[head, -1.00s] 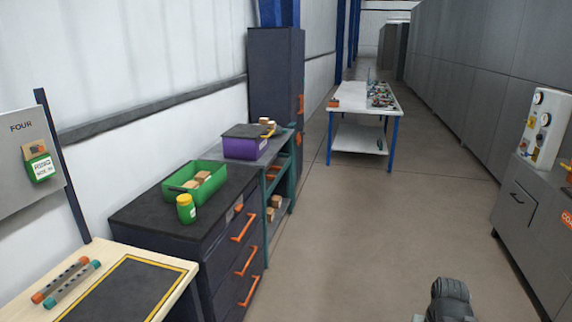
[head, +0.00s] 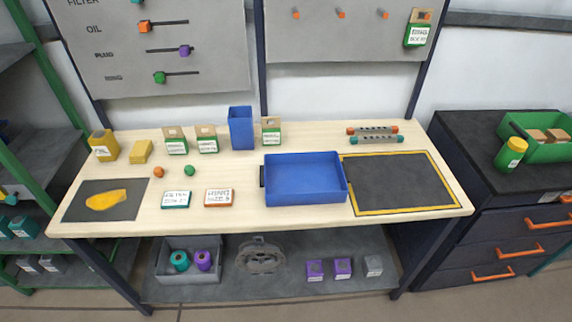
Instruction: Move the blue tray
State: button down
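The blue tray (head: 304,190) lies flat on the light wooden workbench (head: 240,222), right of the middle. It looks empty, and a dark handle shows on its left end. Its right end is beside a dark mat with a yellow border (head: 402,182), close to or touching the border; I cannot tell which. My gripper is not in view.
A tall blue bin (head: 241,128) and small boxes stand behind the tray. Two rods (head: 374,134) lie behind the mat. A yellow cloth (head: 106,200) lies on a grey mat at left. A dark drawer cabinet (head: 500,215) stands right. The yellow-bordered mat is clear.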

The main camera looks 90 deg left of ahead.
aim_at(317, 177)
jog(key=u, duration=4.6)
jog(key=i, duration=1)
jog(key=z, duration=0.05)
